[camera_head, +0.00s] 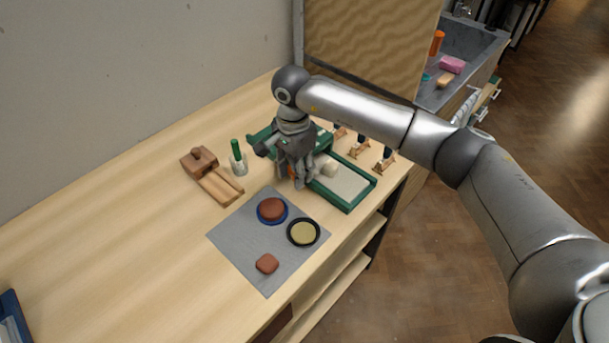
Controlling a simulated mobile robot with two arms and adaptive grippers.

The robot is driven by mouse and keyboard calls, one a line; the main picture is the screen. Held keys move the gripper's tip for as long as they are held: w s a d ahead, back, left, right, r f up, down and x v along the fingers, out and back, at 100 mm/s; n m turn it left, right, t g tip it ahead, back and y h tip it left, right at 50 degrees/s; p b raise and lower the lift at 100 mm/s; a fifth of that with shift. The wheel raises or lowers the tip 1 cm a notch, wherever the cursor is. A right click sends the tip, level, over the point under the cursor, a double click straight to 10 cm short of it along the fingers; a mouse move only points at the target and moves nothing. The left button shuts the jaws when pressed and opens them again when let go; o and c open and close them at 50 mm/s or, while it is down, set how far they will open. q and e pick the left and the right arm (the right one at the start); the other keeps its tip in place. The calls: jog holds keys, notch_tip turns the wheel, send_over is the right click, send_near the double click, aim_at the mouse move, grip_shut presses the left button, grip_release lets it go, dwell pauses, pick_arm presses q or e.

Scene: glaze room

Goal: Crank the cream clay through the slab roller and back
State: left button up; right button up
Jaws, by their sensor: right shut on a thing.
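The slab roller has a green frame (347,205) with a pale bed, on the wooden table near its right edge. The cream clay (328,166) lies on the bed, just right of my right gripper. My right gripper (296,182) points down at the near side of the roller. It is shut on the crank handle, of which only a bit of orange (291,171) shows between the fingers. The gripper and wrist hide most of the crank and part of the roller. My left gripper is not in view.
A grey mat (240,236) holds a blue dish (286,216) with brown clay, a black dish (290,238) and a loose brown lump (267,264).

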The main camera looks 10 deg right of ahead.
jog(key=shift+w, duration=0.15)
jog(key=shift+w+a+r+b, duration=0.3)
jog(key=shift+w+a+b, duration=0.1)
jog(key=shift+w, duration=0.2)
jog(key=shift+w+a+r+b, duration=0.25)
jog(key=shift+w+a+b, duration=0.2)
jog(key=shift+w, duration=0.15)
jog(key=shift+w+a+r+b, duration=0.3)
jog(key=shift+w+a+b, duration=0.1)
jog(key=shift+w, duration=0.3)
